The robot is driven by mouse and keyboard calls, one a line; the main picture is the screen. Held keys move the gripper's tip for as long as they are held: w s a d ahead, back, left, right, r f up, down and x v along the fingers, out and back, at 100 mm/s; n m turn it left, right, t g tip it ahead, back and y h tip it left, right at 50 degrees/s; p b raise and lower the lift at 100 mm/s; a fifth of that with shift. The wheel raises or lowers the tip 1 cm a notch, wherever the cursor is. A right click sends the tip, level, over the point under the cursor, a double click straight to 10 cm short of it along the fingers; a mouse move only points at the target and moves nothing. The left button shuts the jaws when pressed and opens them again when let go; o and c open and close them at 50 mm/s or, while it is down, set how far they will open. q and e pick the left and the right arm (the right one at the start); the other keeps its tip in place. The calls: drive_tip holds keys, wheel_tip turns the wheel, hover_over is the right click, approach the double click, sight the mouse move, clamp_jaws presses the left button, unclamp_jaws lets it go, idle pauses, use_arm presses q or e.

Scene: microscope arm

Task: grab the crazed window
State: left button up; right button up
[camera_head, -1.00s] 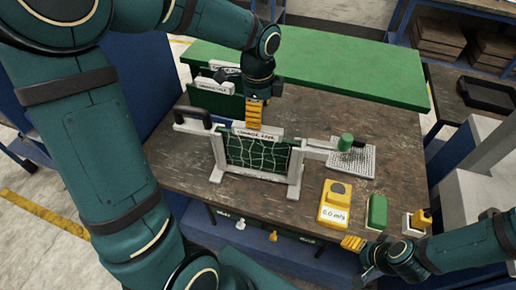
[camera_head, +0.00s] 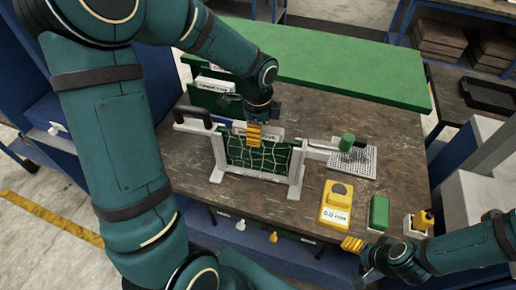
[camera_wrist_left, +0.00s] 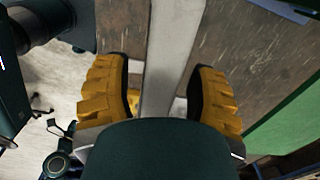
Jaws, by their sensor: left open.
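The crazed window (camera_head: 258,156) is a dark green pane covered in pale crack lines, upright in a white stand on the bench. My left gripper (camera_head: 253,136) is over the top middle of the pane, its yellow fingers pointing down and covering part of the top label. In the left wrist view, my left gripper (camera_wrist_left: 163,100) is open, with a pale bar (camera_wrist_left: 170,55) running between its fingers. I cannot tell whether the fingers touch it. My right gripper (camera_head: 353,243) is at the bench's front right, away from the window; its opening is unclear.
More labelled green panels (camera_head: 212,100) stand behind the window. A green-capped part (camera_head: 346,142) is over a perforated plate (camera_head: 357,163) on the right. A yellow meter (camera_head: 335,205) and a green block (camera_head: 378,213) sit front right. A long green surface (camera_head: 330,80) lies behind.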

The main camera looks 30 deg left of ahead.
use_arm(q)
clamp_jaws()
drive_tip(key=shift+r, duration=0.1)
